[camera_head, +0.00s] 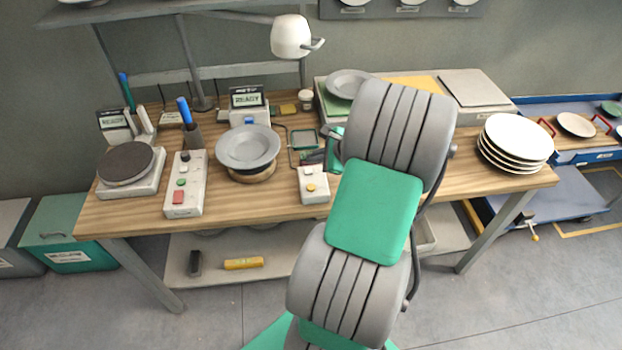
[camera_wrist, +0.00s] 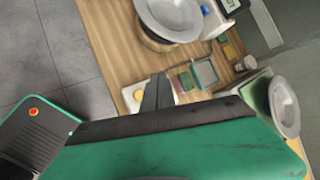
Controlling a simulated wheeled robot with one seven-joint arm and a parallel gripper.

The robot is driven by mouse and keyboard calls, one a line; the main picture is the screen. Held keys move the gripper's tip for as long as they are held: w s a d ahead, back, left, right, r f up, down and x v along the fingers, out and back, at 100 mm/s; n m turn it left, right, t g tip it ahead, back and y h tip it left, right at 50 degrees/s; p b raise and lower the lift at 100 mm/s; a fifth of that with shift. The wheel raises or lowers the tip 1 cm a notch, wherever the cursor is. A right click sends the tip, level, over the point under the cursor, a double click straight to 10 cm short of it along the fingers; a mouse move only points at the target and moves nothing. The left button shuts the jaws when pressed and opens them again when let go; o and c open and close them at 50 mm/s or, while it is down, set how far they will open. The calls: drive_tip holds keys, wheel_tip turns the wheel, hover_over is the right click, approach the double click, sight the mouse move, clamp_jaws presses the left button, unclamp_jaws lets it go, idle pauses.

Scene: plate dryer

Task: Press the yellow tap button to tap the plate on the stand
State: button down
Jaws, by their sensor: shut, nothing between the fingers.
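The yellow tap button (camera_head: 311,188) sits on a small white box (camera_head: 314,198) near the table's front edge, left of my arm. In the wrist view the yellow button (camera_wrist: 138,94) shows just left of my gripper's fingers. My gripper (camera_wrist: 157,79) is shut and empty, its fingers covering part of the white box in that view; I cannot tell the height gap. In the head view my arm hides most of the gripper. The grey plate (camera_head: 247,145) rests on a round wooden stand (camera_head: 253,175) left of the button box, and also shows in the wrist view (camera_wrist: 172,14).
White plates (camera_head: 517,138) are stacked at the table's right. A lamp (camera_head: 291,37) hangs above.

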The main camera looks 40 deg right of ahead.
drive_tip(key=shift+f, duration=0.15)
drive_tip(key=b, duration=0.5)
hover_over(314, 188)
wheel_tip(314, 188, down, 6)
drive_tip(key=shift+f, duration=0.2)
drive_tip(key=shift+f+b, duration=0.6)
drive_tip(key=shift+f, duration=0.5)
idle(0.7)
drive_tip(key=shift+f, duration=0.4)
drive_tip(key=shift+f, duration=0.5)
idle(0.4)
drive_tip(key=shift+r, duration=0.1)
drive_tip(key=shift+r+p, duration=0.7)
drive_tip(key=shift+r, duration=0.1)
